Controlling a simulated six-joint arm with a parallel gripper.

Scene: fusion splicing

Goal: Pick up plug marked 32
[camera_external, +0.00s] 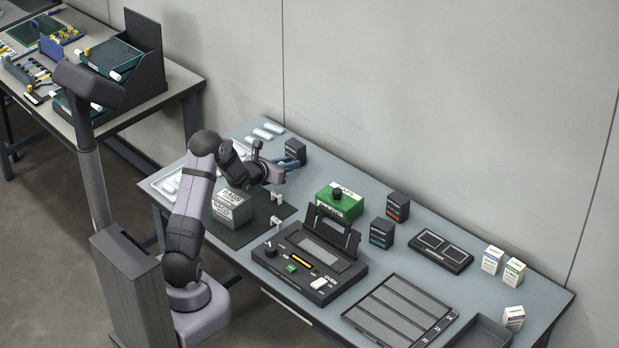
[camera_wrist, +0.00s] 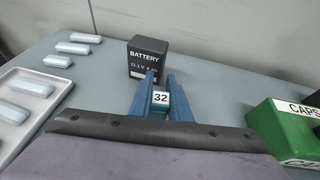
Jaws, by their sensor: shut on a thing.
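The plug marked 32 (camera_wrist: 160,98) shows its white label between the two blue fingers of my gripper (camera_wrist: 159,88) in the wrist view. The fingers are shut on it. Most of the plug's body is hidden by the fingers and the wrist housing. In the external view my gripper (camera_external: 291,162) is over the back left part of the table, close to a dark battery box (camera_external: 296,150); the plug is too small to make out there. I cannot tell whether the plug is touching the table.
The battery box (camera_wrist: 147,58) stands just beyond the fingertips. A green CAPS box (camera_wrist: 284,128) is to the right. A white tray (camera_wrist: 48,82) and several pale pieces lie left. The splicer (camera_external: 310,262) and a slotted tray (camera_external: 400,312) are farther right on the table.

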